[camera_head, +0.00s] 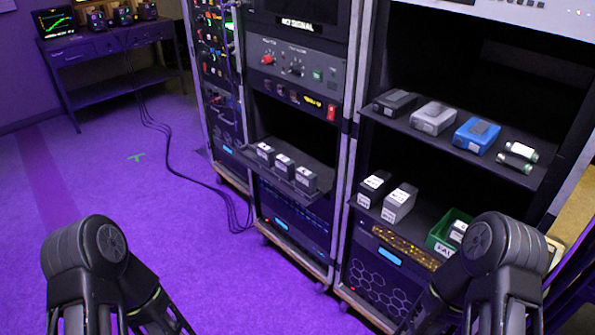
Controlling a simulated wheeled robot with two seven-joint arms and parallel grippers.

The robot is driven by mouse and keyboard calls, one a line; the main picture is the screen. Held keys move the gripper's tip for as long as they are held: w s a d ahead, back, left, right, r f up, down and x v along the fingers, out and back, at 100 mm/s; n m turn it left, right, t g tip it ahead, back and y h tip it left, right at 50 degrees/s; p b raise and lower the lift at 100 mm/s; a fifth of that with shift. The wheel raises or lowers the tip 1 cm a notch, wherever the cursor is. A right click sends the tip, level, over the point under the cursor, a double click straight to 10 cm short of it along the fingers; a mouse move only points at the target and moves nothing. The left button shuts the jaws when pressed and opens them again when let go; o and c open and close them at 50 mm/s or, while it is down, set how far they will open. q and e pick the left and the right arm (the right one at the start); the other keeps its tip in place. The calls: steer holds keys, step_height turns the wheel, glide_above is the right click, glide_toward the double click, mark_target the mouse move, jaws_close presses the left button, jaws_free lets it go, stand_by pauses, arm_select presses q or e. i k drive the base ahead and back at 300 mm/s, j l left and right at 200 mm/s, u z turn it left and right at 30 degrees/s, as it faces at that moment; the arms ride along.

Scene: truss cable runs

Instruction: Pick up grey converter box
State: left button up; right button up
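A grey converter box (434,118) sits on the upper open shelf (455,147) of the right rack, between a black box (395,103) on its left and a blue box (476,135) on its right. Nothing touches it from above. Dark links of my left arm show at the bottom left and links of my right arm at the bottom right, well below and in front of the shelf. Neither gripper's fingertips show in the frame.
Two small cylinders (518,157) lie right of the blue box. The lower shelf holds a black box (374,187), a light grey box (399,202) and a green bin (446,236). Small boxes (284,166) stand on the middle rack's shelf. Cables (185,171) cross the otherwise clear floor at left.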

mark_target(306, 180)
steer(key=i+j, duration=0.3)
steer(key=i+j+z, duration=0.1)
steer(key=i+j, duration=0.15)
steer(key=j, duration=0.2)
steer(key=i+j+z, duration=0.1)
steer(key=i+j, duration=0.45)
steer(key=j, duration=0.25)
steer(key=i+j+z, duration=0.1)
steer(key=i+j, duration=0.15)
steer(key=j, duration=0.15)
